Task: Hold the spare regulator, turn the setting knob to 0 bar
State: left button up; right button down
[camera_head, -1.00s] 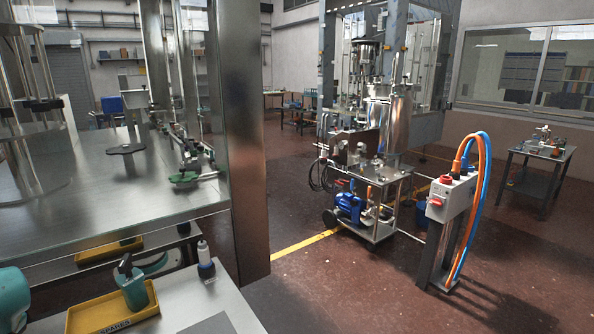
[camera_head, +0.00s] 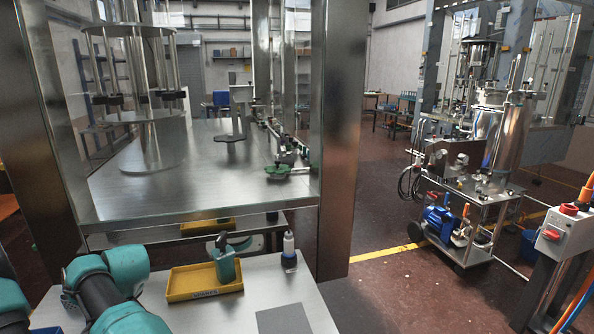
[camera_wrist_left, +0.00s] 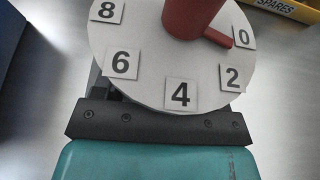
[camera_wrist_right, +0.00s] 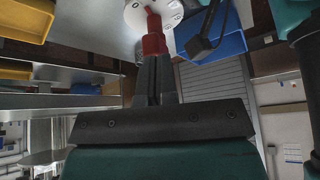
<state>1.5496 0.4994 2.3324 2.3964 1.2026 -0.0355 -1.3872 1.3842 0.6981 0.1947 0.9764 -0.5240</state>
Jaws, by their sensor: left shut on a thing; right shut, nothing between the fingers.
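The spare regulator's white dial (camera_wrist_left: 150,75) fills the upper part of the left wrist view, with labels 8, 6, 4, 2 and 0. Its red knob (camera_wrist_left: 193,15) has a pointer (camera_wrist_left: 218,38) directed close to the 0, slightly on the 2 side. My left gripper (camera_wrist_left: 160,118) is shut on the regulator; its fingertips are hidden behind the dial. My right gripper (camera_wrist_right: 154,65) is shut and empty. Its tips are right by the red knob (camera_wrist_right: 153,38) in the right wrist view, with the dial (camera_wrist_right: 150,10) beyond; I cannot tell whether they touch.
A yellow SPARES tray (camera_head: 190,292) stands on the bench (camera_head: 240,315), with a teal item (camera_head: 224,262) at its right side. A steel post (camera_head: 340,140) rises behind the bench. A blue bin (camera_wrist_right: 218,42) shows in the right wrist view.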

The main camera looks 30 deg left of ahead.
jog(key=shift+f, duration=1.25)
jog(key=shift+f, duration=0.1)
jog(key=shift+w+a+f, duration=0.15)
jog(key=shift+w, duration=0.6)
jog(key=shift+f, duration=0.1)
jog(key=shift+w+d, duration=0.1)
jog(key=shift+d, duration=0.25)
jog(key=shift+r, duration=0.4)
jog(key=shift+a+r, duration=0.1)
jog(key=shift+r, duration=2.85)
